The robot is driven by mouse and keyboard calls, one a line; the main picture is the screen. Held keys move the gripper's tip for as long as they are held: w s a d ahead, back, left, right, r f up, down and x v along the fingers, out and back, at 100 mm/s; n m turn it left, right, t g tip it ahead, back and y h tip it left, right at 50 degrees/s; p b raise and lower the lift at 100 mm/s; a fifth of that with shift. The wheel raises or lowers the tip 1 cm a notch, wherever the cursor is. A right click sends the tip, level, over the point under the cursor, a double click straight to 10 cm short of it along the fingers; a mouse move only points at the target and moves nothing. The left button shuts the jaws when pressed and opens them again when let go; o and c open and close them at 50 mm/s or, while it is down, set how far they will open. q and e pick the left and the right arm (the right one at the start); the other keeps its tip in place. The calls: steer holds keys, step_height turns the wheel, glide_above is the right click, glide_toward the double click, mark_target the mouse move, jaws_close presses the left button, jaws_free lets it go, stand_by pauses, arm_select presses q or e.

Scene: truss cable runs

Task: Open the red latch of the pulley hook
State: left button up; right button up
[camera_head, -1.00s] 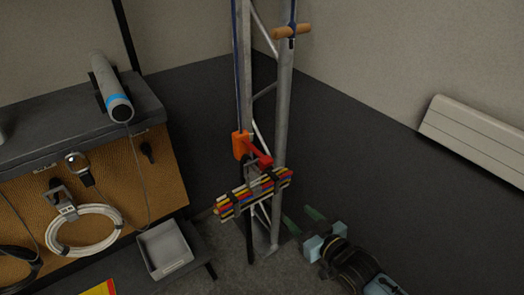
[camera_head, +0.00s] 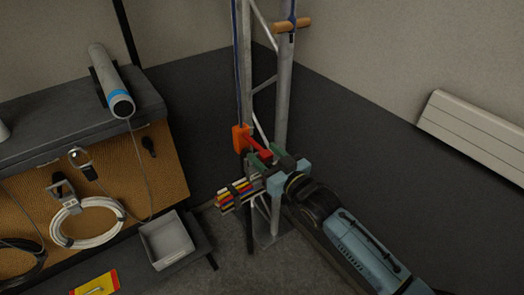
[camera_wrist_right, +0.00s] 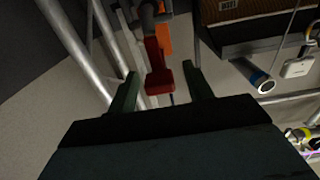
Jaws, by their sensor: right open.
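The pulley hook has an orange body (camera_head: 240,137) hanging beside the metal truss (camera_head: 281,90) in the head view. Its red latch (camera_head: 256,146) sticks out to the right and slightly down. My right gripper (camera_head: 262,158) is open at the latch, covering its lower end. In the right wrist view, the red latch (camera_wrist_right: 159,80) lies between the two open dark green fingers of the gripper (camera_wrist_right: 165,90), with a visible gap on each side. The orange body (camera_wrist_right: 165,38) is behind it. My left gripper is not in view.
A wooden handle (camera_head: 291,25) sits higher on the truss. A workbench (camera_head: 60,125) and grey tray (camera_head: 167,240) stand at the left.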

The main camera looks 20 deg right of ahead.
steer(key=shift+x, duration=1)
jaws_close()
